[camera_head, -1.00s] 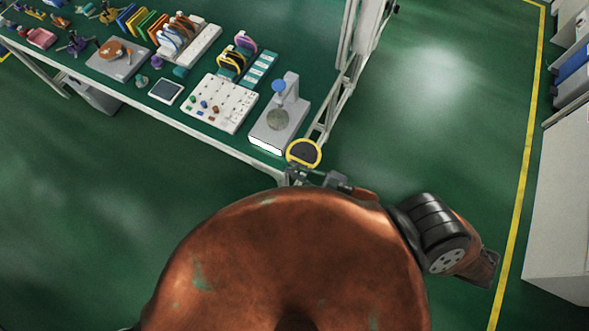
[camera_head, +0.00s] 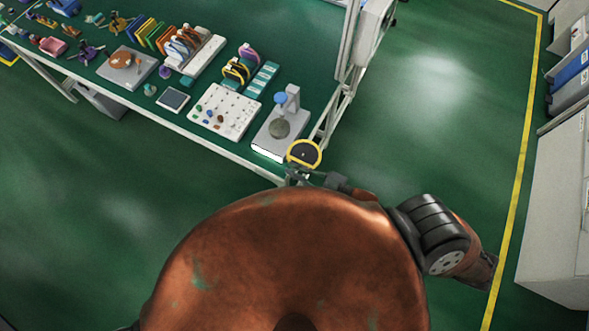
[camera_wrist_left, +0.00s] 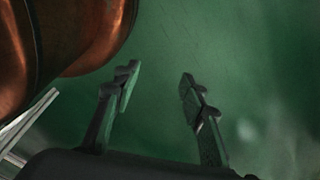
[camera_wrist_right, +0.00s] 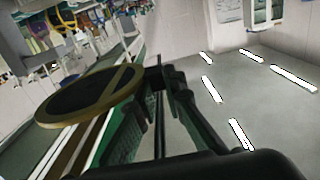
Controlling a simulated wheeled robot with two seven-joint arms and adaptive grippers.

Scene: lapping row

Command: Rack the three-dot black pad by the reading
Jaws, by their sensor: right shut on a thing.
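A round black pad (camera_head: 303,154) with a yellow rim is at the near right corner of the bench in the head view. My right gripper (camera_head: 312,176) is shut on its edge. The right wrist view shows the pad (camera_wrist_right: 85,93) tilted, its dark face up, held at its right side by the fingers (camera_wrist_right: 152,98). I cannot make out dots on it. A grey gauge stand (camera_head: 273,140) with a blue knob and a round greenish-grey disc stands just beyond the pad. My left gripper (camera_wrist_left: 158,92) is open and empty above green floor in the left wrist view; the head view does not show it.
Along the green bench (camera_head: 305,75) are a white pegged board (camera_head: 238,104), a small teal-slotted rack (camera_head: 262,80) with yellow and purple rings, a white rack (camera_head: 207,52) of rings, and a dark-screened tablet (camera_head: 172,99). A metal post (camera_head: 347,85) rises at the bench's right end.

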